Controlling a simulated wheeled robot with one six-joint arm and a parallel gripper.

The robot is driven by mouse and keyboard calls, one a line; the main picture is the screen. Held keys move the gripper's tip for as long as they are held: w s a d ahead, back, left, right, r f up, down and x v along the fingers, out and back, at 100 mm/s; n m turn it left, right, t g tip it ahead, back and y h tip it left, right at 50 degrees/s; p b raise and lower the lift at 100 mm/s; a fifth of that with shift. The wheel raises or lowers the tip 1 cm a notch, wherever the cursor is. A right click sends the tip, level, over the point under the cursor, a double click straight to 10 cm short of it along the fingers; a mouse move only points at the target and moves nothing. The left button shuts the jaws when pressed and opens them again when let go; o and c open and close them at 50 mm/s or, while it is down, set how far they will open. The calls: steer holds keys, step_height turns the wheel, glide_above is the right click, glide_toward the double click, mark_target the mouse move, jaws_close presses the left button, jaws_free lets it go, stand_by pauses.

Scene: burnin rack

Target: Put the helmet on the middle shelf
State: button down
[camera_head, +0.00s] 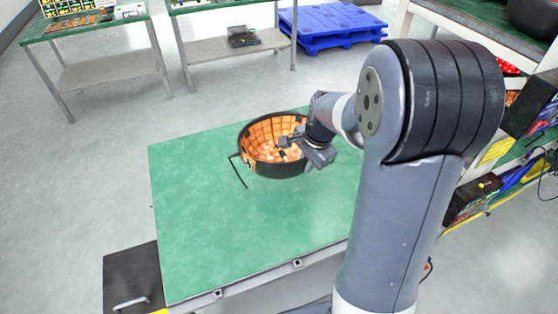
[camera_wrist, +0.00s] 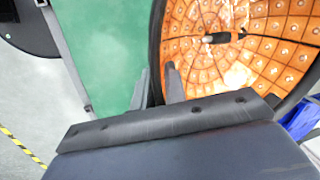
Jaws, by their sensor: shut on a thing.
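The helmet (camera_head: 262,138) is a dark bowl shape with its orange padded inside facing up. It is at the far part of the green table (camera_head: 215,235); I cannot tell whether it touches the top. A thin dark strap hangs at its left side. My gripper (camera_head: 292,146) is shut on the helmet's right rim. In the wrist view the fingers (camera_wrist: 158,88) close on the dark rim, with the helmet's orange inside (camera_wrist: 245,45) to the right. The middle shelf cannot be made out for sure; a shelf rack (camera_head: 480,20) stands at the right, partly behind my arm.
Blue pallets (camera_head: 332,30) lie on the floor at the back. Two side tables, one at the back left (camera_head: 90,70) and one at the back centre (camera_head: 230,45), hold goods. The rack's shelves at right hold boxes (camera_head: 530,105). Most of the green table is clear.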

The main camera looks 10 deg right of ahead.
steer(key=x, duration=0.3)
steer(key=s+x, duration=0.1)
steer(key=x, duration=0.2)
steer(key=s+d+x, duration=0.1)
steer(key=x, duration=0.2)
steer(key=shift+w+f+p, duration=0.1)
steer(key=shift+f+p, duration=0.2)
steer(key=shift+f, duration=0.3)
steer(key=shift+f, duration=0.15)
steer(key=c, duration=1.5)
jaws_free()
steer(key=shift+o, duration=0.2)
